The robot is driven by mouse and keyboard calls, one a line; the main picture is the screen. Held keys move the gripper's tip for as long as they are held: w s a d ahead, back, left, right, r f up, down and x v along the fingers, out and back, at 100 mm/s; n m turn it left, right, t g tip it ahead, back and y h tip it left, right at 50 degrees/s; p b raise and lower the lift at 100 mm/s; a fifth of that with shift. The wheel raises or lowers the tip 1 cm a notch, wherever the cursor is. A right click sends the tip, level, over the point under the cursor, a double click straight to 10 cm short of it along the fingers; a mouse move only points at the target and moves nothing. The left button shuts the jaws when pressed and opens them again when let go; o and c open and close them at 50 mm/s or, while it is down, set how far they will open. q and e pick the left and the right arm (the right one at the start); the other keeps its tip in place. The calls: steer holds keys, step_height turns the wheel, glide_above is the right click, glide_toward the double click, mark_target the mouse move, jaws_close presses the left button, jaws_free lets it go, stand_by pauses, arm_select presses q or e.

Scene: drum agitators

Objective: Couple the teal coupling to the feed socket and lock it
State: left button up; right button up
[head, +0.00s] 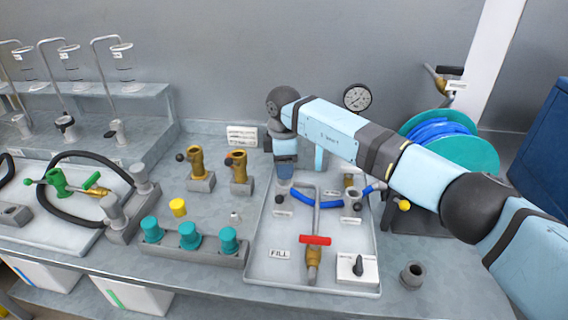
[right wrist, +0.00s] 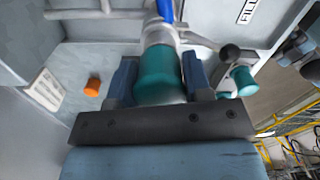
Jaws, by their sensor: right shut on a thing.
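My right gripper (head: 285,180) reaches down at the back left of the grey tray. In the right wrist view its two fingers (right wrist: 158,82) are shut on the teal coupling (right wrist: 158,78). A grey collar (right wrist: 160,38) and a blue hose (right wrist: 166,10) are in line with the coupling; I cannot tell whether they are joined to it. A lever with a black ball (right wrist: 229,53) is beside the right finger. In the head view the gripper hides the coupling. I cannot tell which fitting is the feed socket. My left gripper is not in view.
The tray (head: 262,288) carries a red-handled valve (head: 314,240), a blue hose (head: 322,205) and a black-knobbed box (head: 357,268). Several teal-topped pieces (head: 190,235) stand in a rack to the left. Brass valves (head: 196,162) stand behind. A teal hose reel (head: 478,158) is right.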

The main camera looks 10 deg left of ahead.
steer(key=shift+f, duration=0.15)
stand_by(0.3)
steer(key=shift+f, duration=0.15)
steer(key=o, duration=1.2)
steer(key=shift+c, duration=0.3)
